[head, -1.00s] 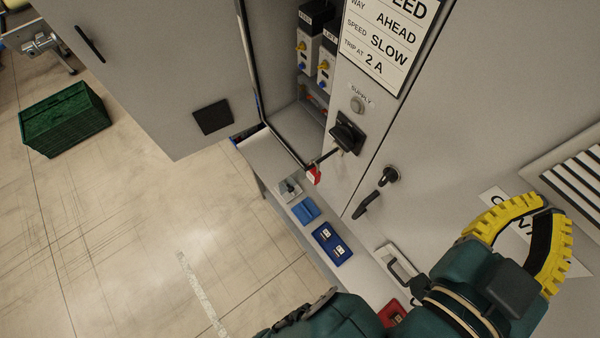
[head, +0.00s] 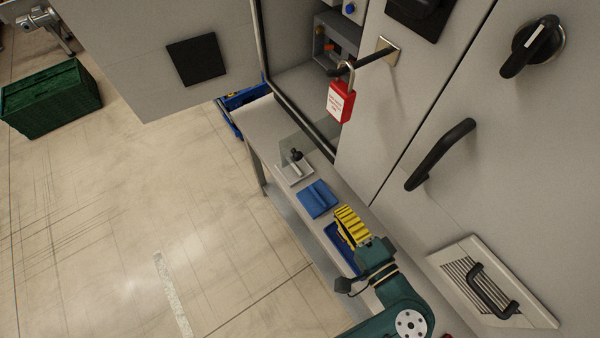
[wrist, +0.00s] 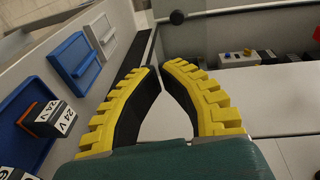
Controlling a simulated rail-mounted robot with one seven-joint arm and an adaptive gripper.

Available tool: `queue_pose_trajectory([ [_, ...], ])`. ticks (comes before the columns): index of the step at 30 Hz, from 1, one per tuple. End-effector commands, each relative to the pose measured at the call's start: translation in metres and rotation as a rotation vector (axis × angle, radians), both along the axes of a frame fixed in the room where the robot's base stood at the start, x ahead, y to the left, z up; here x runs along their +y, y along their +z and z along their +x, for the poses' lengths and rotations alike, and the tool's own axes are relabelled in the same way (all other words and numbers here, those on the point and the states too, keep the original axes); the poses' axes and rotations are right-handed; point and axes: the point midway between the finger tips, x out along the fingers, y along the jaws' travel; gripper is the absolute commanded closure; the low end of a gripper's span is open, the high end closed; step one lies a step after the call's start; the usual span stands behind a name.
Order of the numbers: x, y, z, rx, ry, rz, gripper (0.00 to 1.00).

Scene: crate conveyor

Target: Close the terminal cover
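No part can be clearly identified as the terminal cover. Inside the open cabinet are small terminal-like parts (head: 328,48), partly cut off; some parts also show in the wrist view (wrist: 240,55). My gripper (head: 347,213) is over the shelf, in front of the blue holder with labelled blocks, and partly hides it. In the wrist view its yellow fingertips (wrist: 160,68) nearly meet, with nothing between them.
A red padlock (head: 341,100) hangs from a black switch lever. The cabinet door (head: 130,60) stands open at left. A blue holder (head: 317,199) lies on the shelf. A handled vent panel (head: 455,262) is at right. A green crate (head: 50,98) sits on open floor.

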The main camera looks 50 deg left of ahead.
Motion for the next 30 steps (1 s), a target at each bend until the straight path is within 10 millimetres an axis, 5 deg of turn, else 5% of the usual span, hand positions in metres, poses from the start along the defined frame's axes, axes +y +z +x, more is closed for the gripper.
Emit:
queue_pose_trajectory([
  [8,0.019,0.01,0.0,0.054,0.037,0.115,1.0],
  [22,0.117,0.007,0.016,0.05,0.038,0.112,1.0],
  [30,0.142,0.009,0.022,0.05,0.033,0.111,1.0],
])
